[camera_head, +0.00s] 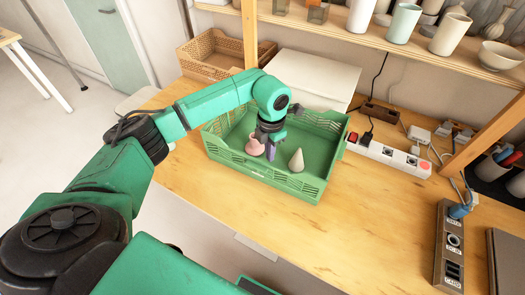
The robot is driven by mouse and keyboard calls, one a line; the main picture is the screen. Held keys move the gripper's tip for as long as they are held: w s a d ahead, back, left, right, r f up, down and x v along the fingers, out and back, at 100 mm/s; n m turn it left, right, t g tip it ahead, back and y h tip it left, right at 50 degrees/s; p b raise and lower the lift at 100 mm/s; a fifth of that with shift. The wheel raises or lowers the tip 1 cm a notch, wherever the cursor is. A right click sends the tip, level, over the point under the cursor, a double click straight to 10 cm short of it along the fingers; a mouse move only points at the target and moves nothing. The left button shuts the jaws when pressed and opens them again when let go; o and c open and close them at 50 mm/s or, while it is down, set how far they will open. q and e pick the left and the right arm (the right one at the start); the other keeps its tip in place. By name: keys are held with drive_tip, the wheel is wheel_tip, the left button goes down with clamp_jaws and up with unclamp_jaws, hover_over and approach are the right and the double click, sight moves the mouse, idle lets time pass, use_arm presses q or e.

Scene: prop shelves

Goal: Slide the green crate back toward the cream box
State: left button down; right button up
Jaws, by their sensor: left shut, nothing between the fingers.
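The green crate (318,178) stands on the wooden table, with slotted side walls. Inside it are a pink rounded object (255,147) and a pale cone-shaped object (296,160). The cream box (315,78) stands behind the crate, partly hidden by my left arm. My left gripper (270,152) points down inside the crate, between the pink object and the cone. It is shut, with nothing seen between the fingers. Whether it touches the crate or the pink object is unclear. My right gripper is not in view.
A white power strip (388,155) with cables lies right of the crate. A dark socket block (449,245) stands farther right. A tan basket (212,52) is at the back left. A shelf with vases overhangs the back.

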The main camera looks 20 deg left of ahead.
use_arm(q)
drive_tip(key=shift+s+a+p, duration=0.15)
drive_tip(key=shift+s+a, duration=0.1)
drive_tip(key=shift+s, duration=0.25)
drive_tip(key=shift+s+a+p, duration=0.15)
drive_tip(key=shift+s+a, duration=0.1)
drive_tip(key=shift+s, duration=0.25)
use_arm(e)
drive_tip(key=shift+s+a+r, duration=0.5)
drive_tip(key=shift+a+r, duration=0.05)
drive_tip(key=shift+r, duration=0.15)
